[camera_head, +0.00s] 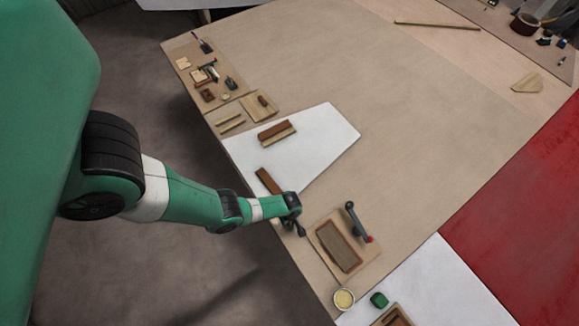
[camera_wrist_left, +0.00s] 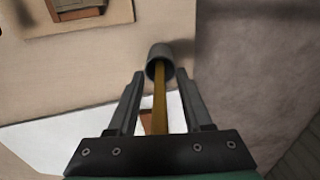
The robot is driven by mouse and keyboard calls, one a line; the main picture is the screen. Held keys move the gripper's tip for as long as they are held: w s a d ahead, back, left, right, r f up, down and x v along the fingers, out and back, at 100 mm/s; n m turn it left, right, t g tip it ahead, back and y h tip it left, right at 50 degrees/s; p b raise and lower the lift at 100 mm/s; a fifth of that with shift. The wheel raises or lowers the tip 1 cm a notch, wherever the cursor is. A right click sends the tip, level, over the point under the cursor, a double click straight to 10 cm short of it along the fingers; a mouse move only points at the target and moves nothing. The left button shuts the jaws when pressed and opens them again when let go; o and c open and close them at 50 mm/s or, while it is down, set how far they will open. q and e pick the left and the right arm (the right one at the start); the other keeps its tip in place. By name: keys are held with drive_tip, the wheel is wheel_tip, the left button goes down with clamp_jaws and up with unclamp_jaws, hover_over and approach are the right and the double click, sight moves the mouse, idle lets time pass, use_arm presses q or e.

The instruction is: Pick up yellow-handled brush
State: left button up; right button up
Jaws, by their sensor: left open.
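The yellow-handled brush shows in the left wrist view as a thin yellow handle (camera_wrist_left: 160,108) with a grey round end (camera_wrist_left: 159,55) beyond it. The handle runs between the two fingers of my left gripper (camera_wrist_left: 160,78), with a visible gap on each side. The fingers are open. In the head view my left gripper (camera_head: 294,222) is low at the table's left edge, and I cannot make out the brush there. The lower end of the handle is hidden behind the gripper's dark body. My right gripper is not in view.
A wooden board with a brown-framed block (camera_head: 338,246) and a dark grey tool (camera_head: 355,220) lie just right of the gripper. A brown block (camera_head: 267,181) lies on the white sheet (camera_head: 310,150) behind it. A round tin (camera_head: 344,298) stands nearer. The table's middle (camera_head: 420,130) is clear.

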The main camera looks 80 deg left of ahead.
use_arm(q)
clamp_jaws()
idle(0.3)
